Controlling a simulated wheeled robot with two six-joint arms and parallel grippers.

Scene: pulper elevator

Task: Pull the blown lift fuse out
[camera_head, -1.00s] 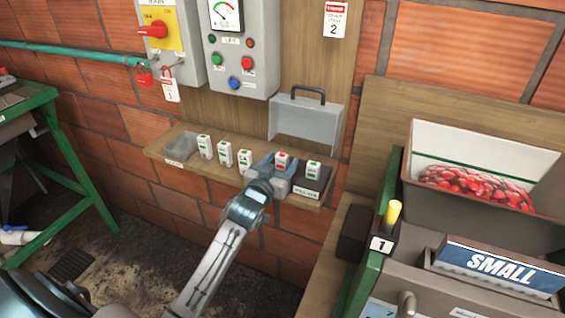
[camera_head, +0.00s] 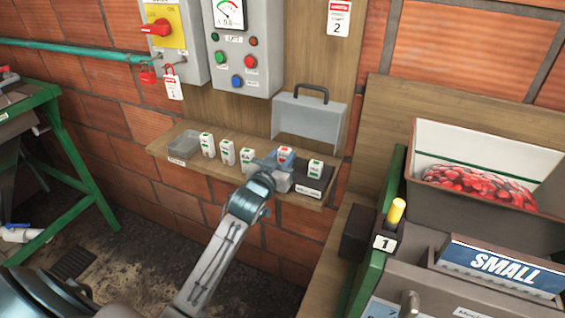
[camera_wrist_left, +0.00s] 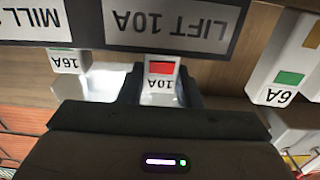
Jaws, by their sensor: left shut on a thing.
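The lift fuse is a small white block with a red mark (camera_head: 285,155), at the shelf's right part. In the left wrist view this fuse (camera_wrist_left: 161,80) reads 10A upside down, below an upside-down LIFT 10A label (camera_wrist_left: 172,24). My left gripper (camera_head: 277,164) is shut on it, with a dark finger on each side. The fuse's lower end is hidden by the gripper, so I cannot tell how it sits in its holder. My right gripper is not in view.
A green-marked fuse (camera_head: 315,169) stands close right, in the dark holder. A grey cover with a handle (camera_head: 308,122) is behind. A control box (camera_head: 243,60) hangs above.

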